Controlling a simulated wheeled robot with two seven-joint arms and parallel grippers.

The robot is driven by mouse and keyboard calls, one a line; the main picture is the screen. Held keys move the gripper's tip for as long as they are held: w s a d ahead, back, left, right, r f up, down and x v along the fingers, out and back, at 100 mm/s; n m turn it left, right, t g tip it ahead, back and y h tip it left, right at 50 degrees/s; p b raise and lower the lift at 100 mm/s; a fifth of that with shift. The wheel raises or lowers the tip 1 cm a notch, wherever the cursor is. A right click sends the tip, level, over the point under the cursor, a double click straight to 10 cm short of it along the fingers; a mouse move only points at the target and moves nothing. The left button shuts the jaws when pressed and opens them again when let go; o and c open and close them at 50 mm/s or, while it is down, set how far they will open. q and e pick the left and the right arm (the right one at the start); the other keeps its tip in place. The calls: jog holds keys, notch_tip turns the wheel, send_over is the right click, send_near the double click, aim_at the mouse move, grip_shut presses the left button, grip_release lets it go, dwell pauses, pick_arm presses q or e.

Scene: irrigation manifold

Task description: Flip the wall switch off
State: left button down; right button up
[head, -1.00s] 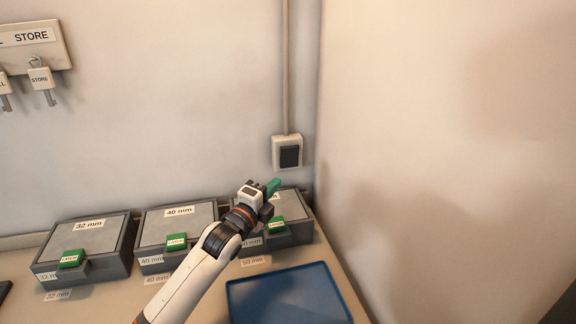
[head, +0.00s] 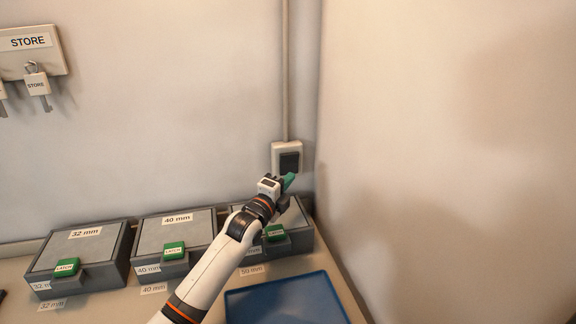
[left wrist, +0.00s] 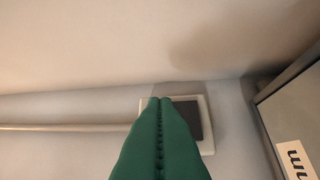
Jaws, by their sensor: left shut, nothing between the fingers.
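The wall switch (head: 288,159) is a white plate with a dark rocker, at the foot of a conduit on the back wall. It also shows in the left wrist view (left wrist: 204,138), partly hidden behind the green fingers. My left gripper (head: 290,179) is shut and empty, its green fingertips just below and in front of the rocker in the head view. In the left wrist view the closed fingertips overlap the switch plate. I cannot tell whether they touch it. Which way the rocker is tipped is not clear. My right gripper is not in view.
Grey lidded boxes with green latches stand along the wall: one marked 32 mm (head: 84,250), one marked 40 mm (head: 176,232), and one (head: 301,238) under my left gripper. A blue tray (head: 287,301) lies in front. A side wall (head: 440,150) rises close on the right.

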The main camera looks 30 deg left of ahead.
aim_at(294, 159)
pick_arm(q)
jog(key=w+a, duration=0.1)
jog(key=w, duration=0.2)
jog(key=w+a, duration=0.1)
jog(key=shift+w+a+r, duration=0.3)
jog(key=shift+w, duration=0.1)
jog(key=shift+w+a, duration=0.25)
jog(key=shift+a, duration=0.1)
jog(key=shift+p, duration=0.3)
jog(key=shift+w+a+r+n+p, duration=0.2)
jog(key=shift+r+n+p, duration=0.15)
jog(key=shift+p, duration=0.35)
jog(key=shift+s+f, duration=0.1)
jog(key=shift+f, duration=0.05)
jog(key=shift+d+f, duration=0.1)
